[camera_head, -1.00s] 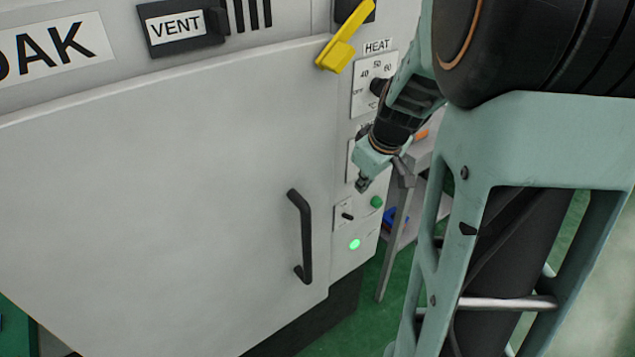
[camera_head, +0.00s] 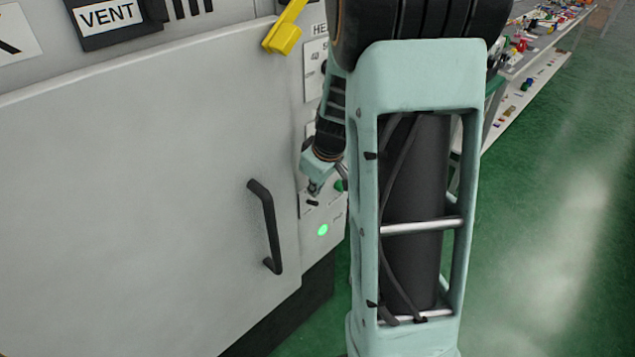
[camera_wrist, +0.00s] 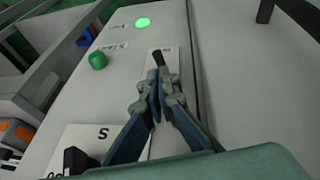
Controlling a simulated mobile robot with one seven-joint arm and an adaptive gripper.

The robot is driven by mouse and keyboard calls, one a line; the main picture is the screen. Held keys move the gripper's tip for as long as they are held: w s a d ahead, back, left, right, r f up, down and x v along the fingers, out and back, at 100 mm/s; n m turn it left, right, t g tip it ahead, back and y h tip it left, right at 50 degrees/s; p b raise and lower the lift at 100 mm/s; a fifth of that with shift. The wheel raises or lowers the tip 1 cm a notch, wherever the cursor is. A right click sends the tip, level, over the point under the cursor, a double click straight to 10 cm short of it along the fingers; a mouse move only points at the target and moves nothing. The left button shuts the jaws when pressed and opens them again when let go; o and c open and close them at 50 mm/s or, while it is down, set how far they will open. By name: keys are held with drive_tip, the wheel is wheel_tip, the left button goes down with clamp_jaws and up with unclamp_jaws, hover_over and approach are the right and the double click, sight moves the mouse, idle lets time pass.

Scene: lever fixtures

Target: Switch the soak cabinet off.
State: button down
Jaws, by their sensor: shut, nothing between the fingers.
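The soak cabinet (camera_head: 140,180) is a large grey-white box with a door and a control strip at its right side. A green light (camera_head: 322,230) is lit low on the strip; it also shows in the wrist view (camera_wrist: 142,22). A small black toggle lever (camera_wrist: 158,58) sits on a white plate, just beyond my fingertips in the wrist view. In the head view this toggle (camera_head: 312,203) lies just below my gripper (camera_head: 314,190). My gripper (camera_wrist: 160,88) is shut and empty. I cannot tell whether its tips touch the toggle.
A green button (camera_wrist: 97,60) is beside the toggle. A black door handle (camera_head: 266,227) stands out to the left. A yellow lever (camera_head: 286,28) and a VENT slider (camera_head: 108,16) are above. A shelf of small parts (camera_head: 535,50) is at far right.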

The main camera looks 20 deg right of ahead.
sight(314, 203)
drive_tip(key=shift+x, duration=1.65)
drive_tip(key=shift+f+b, duration=0.2)
drive_tip(key=shift+b, duration=0.4)
drive_tip(key=shift+f+b, duration=0.1)
drive_tip(key=shift+b, duration=0.35)
drive_tip(key=shift+s+t, duration=0.15)
drive_tip(key=shift+t, duration=0.15)
drive_tip(key=shift+b, duration=0.4)
